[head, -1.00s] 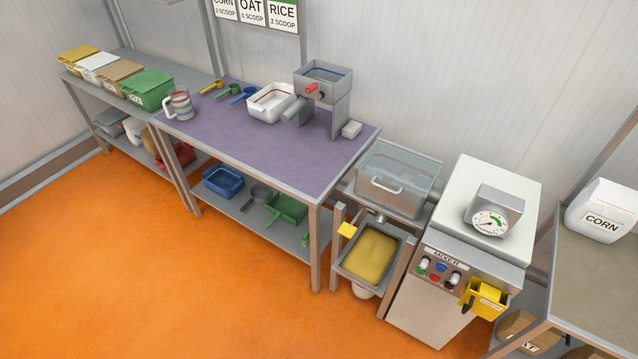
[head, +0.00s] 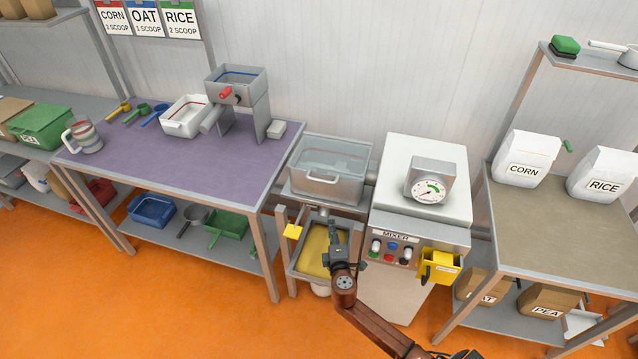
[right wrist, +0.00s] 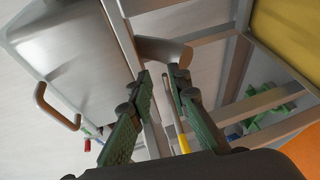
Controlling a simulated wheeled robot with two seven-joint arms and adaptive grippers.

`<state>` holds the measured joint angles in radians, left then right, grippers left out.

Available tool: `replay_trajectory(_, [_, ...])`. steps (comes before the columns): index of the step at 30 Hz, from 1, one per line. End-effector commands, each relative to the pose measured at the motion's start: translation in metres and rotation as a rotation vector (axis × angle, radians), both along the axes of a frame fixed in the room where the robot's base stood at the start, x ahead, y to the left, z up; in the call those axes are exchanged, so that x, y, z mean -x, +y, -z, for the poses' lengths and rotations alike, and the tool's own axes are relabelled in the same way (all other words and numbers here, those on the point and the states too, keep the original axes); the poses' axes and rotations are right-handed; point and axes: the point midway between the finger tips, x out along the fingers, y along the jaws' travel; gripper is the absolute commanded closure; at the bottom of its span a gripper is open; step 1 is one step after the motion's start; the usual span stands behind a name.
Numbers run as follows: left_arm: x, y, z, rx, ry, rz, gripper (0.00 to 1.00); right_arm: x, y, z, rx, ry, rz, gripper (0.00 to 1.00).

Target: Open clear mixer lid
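The mixer's clear lid (head: 330,157) lies over the grey mixing tank left of the mixer's control body (head: 418,190). It looks closed. The lid's handle (head: 322,179) faces the front; in the right wrist view the handle (right wrist: 52,108) shows at the left, on the tank side (right wrist: 70,45). My right gripper (head: 333,232) is below and in front of the handle, over the yellow-filled tray. In the right wrist view my right gripper (right wrist: 158,78) has its fingers apart with nothing held, and the handle is outside them. My left gripper is not in view.
The tray of yellow material (head: 315,250) sits below the tank, with a yellow tag (head: 293,231) at its left. A yellow box (head: 440,266) hangs on the mixer front. The purple table (head: 185,160) stands left and the bag shelf (head: 570,220) right.

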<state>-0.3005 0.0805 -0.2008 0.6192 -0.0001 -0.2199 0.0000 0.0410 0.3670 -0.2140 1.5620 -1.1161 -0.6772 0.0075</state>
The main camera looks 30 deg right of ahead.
Motion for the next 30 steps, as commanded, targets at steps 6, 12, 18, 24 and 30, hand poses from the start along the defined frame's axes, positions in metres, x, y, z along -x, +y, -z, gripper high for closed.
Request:
replay_trajectory(6, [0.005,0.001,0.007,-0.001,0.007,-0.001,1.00,-0.014,0.023,-0.135,0.186,-0.231,-0.012,0.83])
replay_trajectory(12, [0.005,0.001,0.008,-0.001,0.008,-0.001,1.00,-0.021,0.025,-0.166,0.224,-0.282,-0.009,0.83])
replay_trajectory(18, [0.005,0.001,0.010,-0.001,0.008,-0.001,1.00,-0.048,0.012,-0.170,0.224,-0.280,-0.010,0.83])
replay_trajectory(24, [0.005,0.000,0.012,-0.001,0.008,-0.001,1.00,-0.072,-0.001,-0.174,0.222,-0.278,-0.009,0.83])
replay_trajectory(30, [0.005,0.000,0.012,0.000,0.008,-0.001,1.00,-0.081,-0.006,-0.175,0.221,-0.278,-0.009,0.83])
